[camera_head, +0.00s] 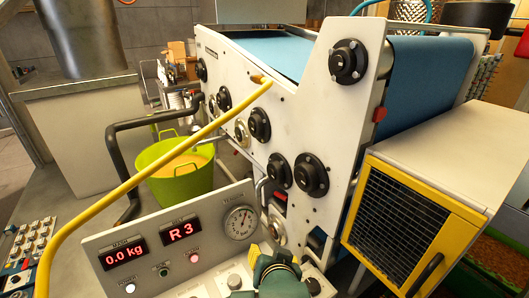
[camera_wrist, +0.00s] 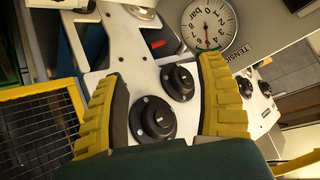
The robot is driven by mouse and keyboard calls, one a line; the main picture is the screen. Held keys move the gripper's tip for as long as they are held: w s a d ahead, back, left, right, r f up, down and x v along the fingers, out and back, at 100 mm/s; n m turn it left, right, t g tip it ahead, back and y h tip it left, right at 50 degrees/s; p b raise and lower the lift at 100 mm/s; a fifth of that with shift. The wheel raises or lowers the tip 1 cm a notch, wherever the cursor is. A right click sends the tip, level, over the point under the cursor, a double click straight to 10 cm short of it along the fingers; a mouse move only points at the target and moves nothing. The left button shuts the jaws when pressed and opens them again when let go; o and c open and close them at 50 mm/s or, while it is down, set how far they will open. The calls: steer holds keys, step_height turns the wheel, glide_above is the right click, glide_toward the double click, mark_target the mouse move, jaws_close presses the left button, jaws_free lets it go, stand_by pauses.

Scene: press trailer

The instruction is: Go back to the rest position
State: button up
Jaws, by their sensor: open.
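My gripper (camera_wrist: 163,68) shows in the wrist view, with two ribbed yellow fingers spread wide and a dark green palm below them. Nothing is between the fingertips; the white machine panel with round black knobs (camera_wrist: 180,82) lies beyond them.
The control box (camera_head: 120,238) with red displays and a gauge stands close at the front. The white press (camera_head: 325,110) with blue belt is behind, a yellow-framed cage (camera_head: 400,220) right, a lime bucket (camera_head: 180,185) left. A yellow tube (camera_head: 125,185) crosses the view.

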steer(key=s+d+r+n+t, duration=0.15)
steer(key=s+r+t, duration=0.3)
steer(key=r, duration=0.55)
steer(key=s+d+r+n+t+h+p, duration=0.15)
steer(key=s+r+t, duration=0.35)
steer(key=r, duration=0.5)
steer(key=s+d+r+t+y, duration=0.1)
steer(key=s+d+r+t, duration=0.15)
steer(key=s+r, duration=0.55)
step_height(320, 180, up, 15)
steer(key=w+p, duration=0.2)
steer(key=p, duration=1.1)
steer(key=shift+w+a+f+h, duration=0.15)
steer(key=shift+w+a+h, duration=0.2)
steer(key=shift+w+h, duration=0.1)
step_height(320, 180, down, 20)
steer(key=b, duration=1.9)
steer(key=shift+r, duration=0.25)
